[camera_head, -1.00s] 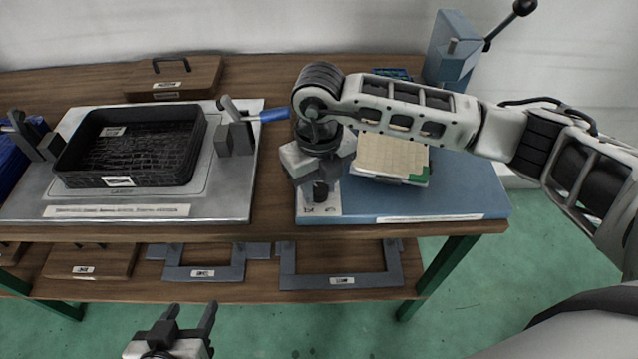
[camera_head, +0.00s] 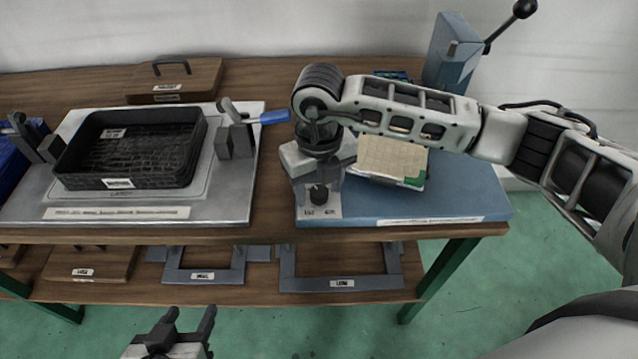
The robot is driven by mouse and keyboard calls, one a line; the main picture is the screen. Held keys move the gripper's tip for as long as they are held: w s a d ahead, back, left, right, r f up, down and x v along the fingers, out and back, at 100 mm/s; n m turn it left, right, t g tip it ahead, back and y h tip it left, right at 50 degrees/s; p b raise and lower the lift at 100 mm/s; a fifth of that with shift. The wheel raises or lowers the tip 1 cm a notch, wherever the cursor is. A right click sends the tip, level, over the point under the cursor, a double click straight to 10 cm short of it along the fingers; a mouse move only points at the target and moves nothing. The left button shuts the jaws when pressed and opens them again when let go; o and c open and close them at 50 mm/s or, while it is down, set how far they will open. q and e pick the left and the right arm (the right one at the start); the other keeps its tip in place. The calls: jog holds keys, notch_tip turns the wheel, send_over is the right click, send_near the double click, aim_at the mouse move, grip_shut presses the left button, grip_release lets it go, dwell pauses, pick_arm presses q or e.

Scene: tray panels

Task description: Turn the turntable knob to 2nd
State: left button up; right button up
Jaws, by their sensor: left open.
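The turntable knob (camera_head: 319,194) is a small dark knob on a pale label plate (camera_head: 322,212) at the front left of the blue base (camera_head: 450,195). The plate has small marks at its left and right that are too small to read surely. My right gripper (camera_head: 318,186) points down at the knob from above, its grey fingers close around or just behind it. I cannot tell whether they touch it or how far apart they are. A cream grid-topped panel (camera_head: 392,158), the turntable's top, is partly hidden by my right arm. My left gripper (camera_head: 190,316) is open and empty, low in front of the bench.
A black tray (camera_head: 190,160) sits on a grey plate with clamps at its sides; one has a blue handle (camera_head: 272,117). A blue lever press (camera_head: 450,60) stands at the back right. Frames (camera_head: 340,284) lie on the lower shelf.

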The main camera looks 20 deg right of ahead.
aim_at(319, 191)
notch_tip(319, 191, up, 16)
jog(key=shift+b, duration=0.3)
dwell(0.6)
